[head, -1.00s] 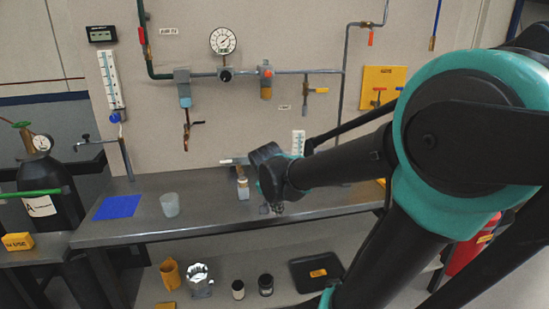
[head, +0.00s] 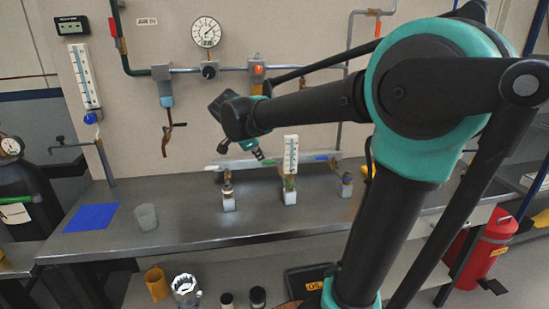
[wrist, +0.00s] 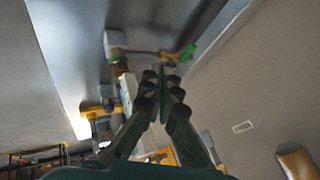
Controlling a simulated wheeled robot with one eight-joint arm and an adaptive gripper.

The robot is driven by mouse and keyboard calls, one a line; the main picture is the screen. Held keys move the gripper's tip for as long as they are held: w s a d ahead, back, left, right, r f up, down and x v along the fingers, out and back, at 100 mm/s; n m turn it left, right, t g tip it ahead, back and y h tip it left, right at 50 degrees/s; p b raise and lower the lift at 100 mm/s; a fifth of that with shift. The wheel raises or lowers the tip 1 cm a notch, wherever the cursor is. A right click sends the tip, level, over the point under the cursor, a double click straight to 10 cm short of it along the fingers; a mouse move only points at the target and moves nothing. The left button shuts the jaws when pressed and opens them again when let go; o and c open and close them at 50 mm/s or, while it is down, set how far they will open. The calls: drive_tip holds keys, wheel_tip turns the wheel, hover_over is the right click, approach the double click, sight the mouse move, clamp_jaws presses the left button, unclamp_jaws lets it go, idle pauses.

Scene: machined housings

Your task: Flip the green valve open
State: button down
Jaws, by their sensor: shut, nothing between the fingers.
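My gripper (head: 263,157) is above the bench, pointing down at the pale manifold bar (head: 244,163). In the wrist view its fingers (wrist: 160,78) are closed together and hold nothing. A green lever (wrist: 182,54) lies just beyond the fingertips, slightly right; I cannot tell whether they touch. A green ring (wrist: 118,58) sits on a fitting to its left. In the head view a small green tip (head: 212,167) shows at the manifold's left end, and green also shows on the middle fitting (head: 290,183). I cannot tell which one is the lever.
A thermometer (head: 291,154) stands upright at the middle. A clear cup (head: 146,217) and a blue mat (head: 91,217) are on the bench at left. The bench front is clear.

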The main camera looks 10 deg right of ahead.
sight(273, 163)
drive_tip(key=shift+w+d, duration=0.15)
drive_tip(key=shift+w, duration=0.1)
drive_tip(key=w+d+f, duration=0.3)
drive_tip(key=w+f, duration=0.5)
drive_tip(key=shift+w+d, duration=0.35)
drive_tip(key=shift+d, duration=0.05)
